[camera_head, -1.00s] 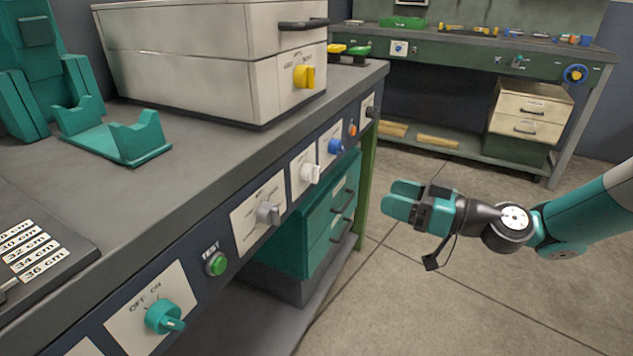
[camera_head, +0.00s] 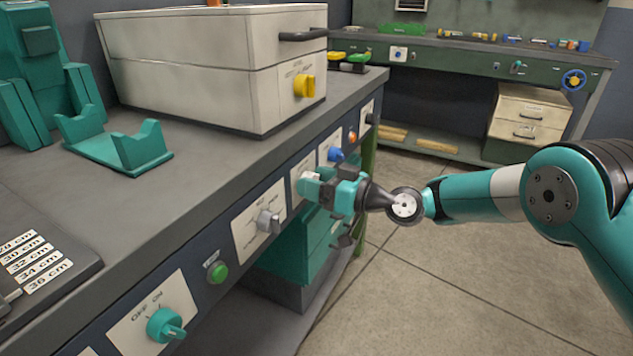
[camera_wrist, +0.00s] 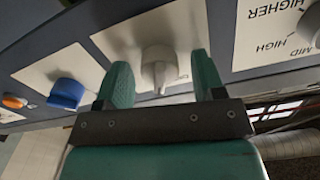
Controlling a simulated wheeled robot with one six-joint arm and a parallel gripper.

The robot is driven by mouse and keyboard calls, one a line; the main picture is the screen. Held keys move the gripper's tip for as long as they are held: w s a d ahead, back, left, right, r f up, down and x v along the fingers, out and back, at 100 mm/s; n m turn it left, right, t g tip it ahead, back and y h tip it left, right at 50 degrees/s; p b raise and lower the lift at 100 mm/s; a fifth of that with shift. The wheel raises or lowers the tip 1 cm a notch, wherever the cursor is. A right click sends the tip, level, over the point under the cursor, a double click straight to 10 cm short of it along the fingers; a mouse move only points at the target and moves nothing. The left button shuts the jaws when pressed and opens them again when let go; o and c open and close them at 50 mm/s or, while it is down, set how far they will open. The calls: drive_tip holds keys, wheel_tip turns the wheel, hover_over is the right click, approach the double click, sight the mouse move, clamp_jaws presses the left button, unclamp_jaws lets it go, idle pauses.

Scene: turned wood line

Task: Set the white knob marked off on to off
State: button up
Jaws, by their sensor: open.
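The white knob (camera_wrist: 157,66) sits on its white plate (camera_wrist: 122,40) in the wrist view, between the two teal fingers of my gripper (camera_wrist: 163,80). The fingers are open, with a gap on each side of the knob. The plate's lettering is mostly hidden or too small to read, so the knob's setting is hard to tell. In the head view my gripper (camera_head: 312,186) is at the panel front, covering most of the white knob and part of its plate (camera_head: 303,165).
A blue knob (camera_wrist: 66,93) and an orange button (camera_wrist: 14,102) are on one side. A grey knob (camera_head: 268,221) with its marked plate is on the other. A green button (camera_head: 217,272) and teal knob (camera_head: 165,325) lie nearer. The bench top (camera_head: 205,185) overhangs the panel.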

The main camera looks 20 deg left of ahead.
drive_tip(key=c, duration=0.9)
